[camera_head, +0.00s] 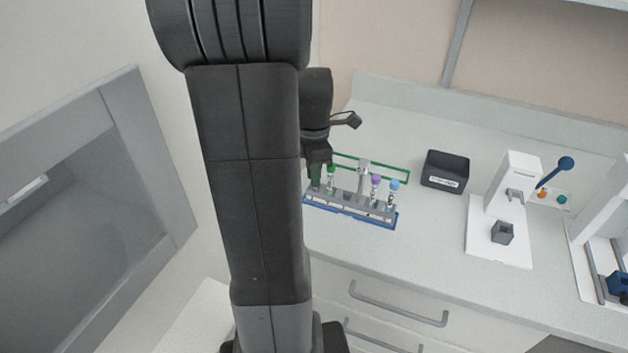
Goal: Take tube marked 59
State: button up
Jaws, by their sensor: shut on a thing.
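A tube rack (350,207) with a blue base stands near the counter's front edge, just right of my arm. It holds a green-capped tube (331,174), a purple-capped tube (376,181) and a blue-capped tube (394,187), all upright. My gripper (316,172) points down at the rack's left end. It is shut on a dark green tube top there; the rest of that tube is mostly hidden. I cannot tell whether this tube is clear of the rack. No number on any tube is readable, so I cannot tell which is 59.
Further right is a white device (507,205) with a blue-knobbed lever. Free counter lies in front of the box. My arm hides the counter's left part.

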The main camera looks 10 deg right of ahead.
notch_tip(320, 180, up, 10)
dwell(0.6)
jog(key=shift+r, duration=0.1)
